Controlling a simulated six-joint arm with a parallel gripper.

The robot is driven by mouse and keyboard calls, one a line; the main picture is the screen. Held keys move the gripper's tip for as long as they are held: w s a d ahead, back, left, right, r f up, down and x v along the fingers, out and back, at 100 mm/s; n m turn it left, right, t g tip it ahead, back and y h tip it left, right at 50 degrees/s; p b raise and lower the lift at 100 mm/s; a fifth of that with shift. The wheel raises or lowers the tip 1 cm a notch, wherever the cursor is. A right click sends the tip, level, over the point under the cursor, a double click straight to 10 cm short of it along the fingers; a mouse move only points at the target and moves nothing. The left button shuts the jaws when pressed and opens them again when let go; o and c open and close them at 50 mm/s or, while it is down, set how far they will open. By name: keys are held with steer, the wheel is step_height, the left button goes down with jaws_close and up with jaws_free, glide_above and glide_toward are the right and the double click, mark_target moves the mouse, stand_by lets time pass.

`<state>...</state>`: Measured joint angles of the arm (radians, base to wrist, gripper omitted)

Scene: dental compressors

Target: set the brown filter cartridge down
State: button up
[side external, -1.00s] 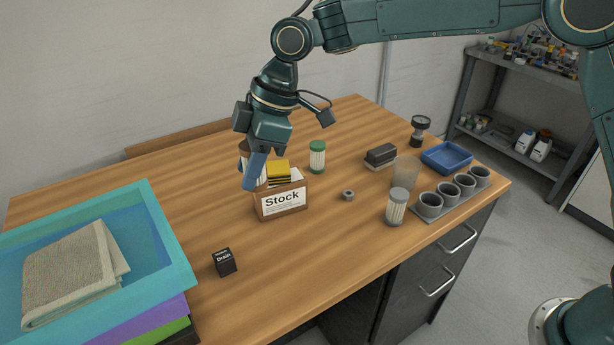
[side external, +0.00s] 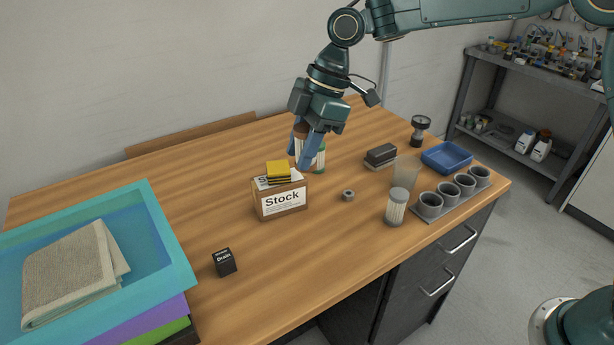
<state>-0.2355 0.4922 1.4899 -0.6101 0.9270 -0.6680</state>
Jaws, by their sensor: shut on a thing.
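The brown filter cartridge (side external: 300,132) is held between the blue-tipped fingers of my gripper (side external: 303,157). Its brown cap and a little of its pale body show; the fingers hide the rest. It is above the back middle of the wooden table, just right of and behind the Stock box (side external: 280,198). I cannot tell how far its lower end is from the table. The green-capped cartridge (side external: 320,158) stands right beside my gripper in the picture, partly hidden by a finger.
A yellow-and-black block (side external: 278,171) sits on the Stock box. A grey-capped cartridge (side external: 396,207) stands by a rack of grey cups (side external: 449,204). A grey nut (side external: 348,195), a dark block (side external: 381,154), a blue tray (side external: 447,157) and a black Drain box (side external: 224,262) lie around. The left-middle table is clear.

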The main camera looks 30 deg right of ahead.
steer(key=s+d+n, duration=0.2)
steer(key=d, duration=0.7)
steer(key=shift+g, duration=0.3)
steer(key=f, duration=1.5)
steer(key=shift+a+f, duration=0.25)
steer(key=shift+a, duration=0.05)
steer(key=shift+f, duration=2.15)
steer(key=shift+f, duration=0.15)
steer(key=o, duration=1)
steer(key=shift+c, duration=0.2)
